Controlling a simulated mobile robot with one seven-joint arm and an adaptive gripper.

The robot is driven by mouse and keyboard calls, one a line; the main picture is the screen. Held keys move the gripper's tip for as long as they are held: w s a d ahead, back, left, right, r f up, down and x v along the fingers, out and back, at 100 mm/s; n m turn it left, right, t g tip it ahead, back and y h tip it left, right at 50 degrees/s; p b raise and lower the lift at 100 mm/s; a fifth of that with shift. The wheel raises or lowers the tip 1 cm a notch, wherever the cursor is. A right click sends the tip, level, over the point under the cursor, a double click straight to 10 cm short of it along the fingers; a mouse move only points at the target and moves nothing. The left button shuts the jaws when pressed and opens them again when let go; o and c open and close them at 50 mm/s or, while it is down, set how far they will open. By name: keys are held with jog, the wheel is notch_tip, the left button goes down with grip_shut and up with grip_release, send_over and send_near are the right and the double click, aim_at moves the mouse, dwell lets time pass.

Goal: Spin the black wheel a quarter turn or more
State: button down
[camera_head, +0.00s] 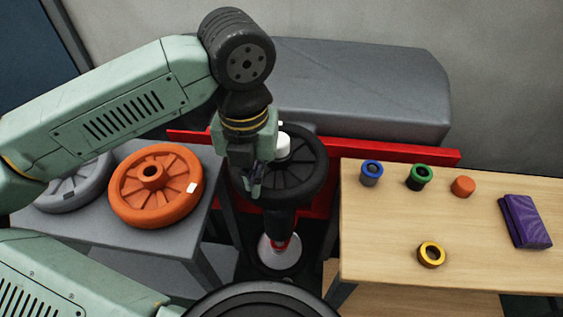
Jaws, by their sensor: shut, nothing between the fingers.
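The black wheel (304,182) lies roughly flat on a dark post in the middle of the head view. It has spokes and a white cylindrical hub piece (283,146) at its centre. My gripper (255,188) is shut and empty, pointing down over the left part of the wheel. It hides the wheel's left spokes and part of the rim. I cannot tell whether the fingertips touch the wheel or are above it.
An orange wheel (128,200) and a grey wheel (72,192) lie on a grey table at left. A wooden table (390,235) at right holds several coloured rings and a purple cloth (525,221). A red bar (400,150) and grey block (360,85) stand behind.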

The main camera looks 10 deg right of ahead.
aim_at(298, 190)
jog(key=shift+s+d+f, duration=0.1)
jog(key=shift+s+d, duration=0.4)
jog(key=shift+d, duration=0.1)
jog(key=shift+s+d+f+b, duration=0.1)
jog(key=shift+s+d+b, duration=0.2)
jog(key=shift+d, duration=0.2)
jog(key=shift+s+d+f+b, duration=0.15)
jog(key=shift+d+b, duration=0.1)
jog(key=shift+d, duration=0.25)
jog(key=shift+r, duration=0.1)
jog(key=shift+d, duration=0.1)
jog(key=shift+s+d+r, duration=0.15)
jog(key=shift+d+r, duration=0.05)
jog(key=shift+d, duration=0.8)
jog(key=shift+b, duration=0.3)
jog(key=shift+d+f+b, duration=0.15)
jog(key=shift+d+b, duration=0.35)
jog(key=shift+d, duration=0.55)
